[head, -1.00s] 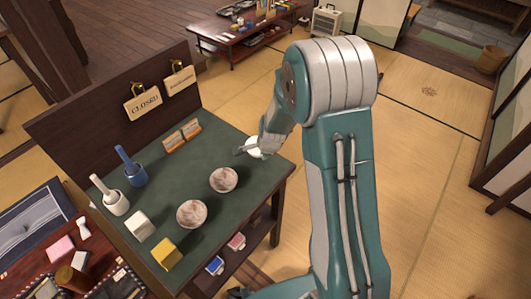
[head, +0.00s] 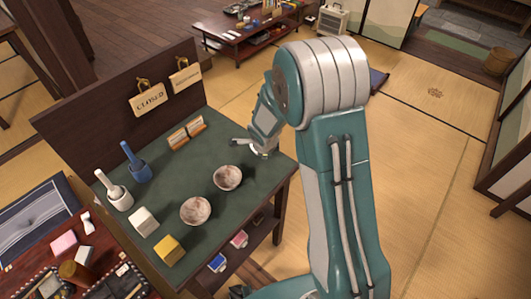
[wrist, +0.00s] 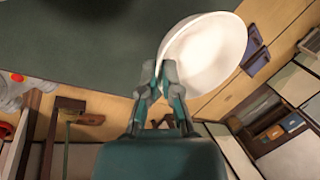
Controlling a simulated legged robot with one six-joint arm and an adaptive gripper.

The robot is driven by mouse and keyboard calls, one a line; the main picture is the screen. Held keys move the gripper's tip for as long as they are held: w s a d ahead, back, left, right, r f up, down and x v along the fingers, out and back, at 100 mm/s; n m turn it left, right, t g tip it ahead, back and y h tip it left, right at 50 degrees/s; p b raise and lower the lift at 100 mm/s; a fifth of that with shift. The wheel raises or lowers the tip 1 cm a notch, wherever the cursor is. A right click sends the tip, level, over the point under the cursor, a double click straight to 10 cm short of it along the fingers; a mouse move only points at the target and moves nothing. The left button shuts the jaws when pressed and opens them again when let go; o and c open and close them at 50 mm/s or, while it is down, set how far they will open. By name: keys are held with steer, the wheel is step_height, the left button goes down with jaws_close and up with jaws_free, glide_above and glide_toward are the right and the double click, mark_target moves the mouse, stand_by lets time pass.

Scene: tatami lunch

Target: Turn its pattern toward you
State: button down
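A white bowl (wrist: 205,55) shows in the wrist view, with its plain pale hollow facing the camera. My gripper (wrist: 158,72) has its rim between the fingertips, one finger on each side. In the head view my gripper (head: 250,147) is at the right end of the dark green table top (head: 165,205), low over it. There the bowl is mostly hidden by the gripper. I cannot make out a pattern on this bowl. Two speckled bowls stand on the table, one nearer the middle (head: 228,177) and one nearer the front (head: 195,211).
Two mortars with pestles, white (head: 119,198) and blue (head: 137,170), stand at the table's left. A white block (head: 143,221) and a yellow block (head: 169,248) are in front. A wooden board with a CLOSED sign (head: 148,99) borders the back.

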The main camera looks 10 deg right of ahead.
steer(key=m, duration=0.2)
steer(key=a+m+h, duration=0.1)
steer(key=shift+w+a+m, duration=0.2)
steer(key=shift+m, duration=0.2)
steer(key=shift+f, duration=0.75)
steer(key=shift+f, duration=0.15)
steer(key=c, duration=0.7)
jaws_free()
steer(key=shift+r, duration=2.5)
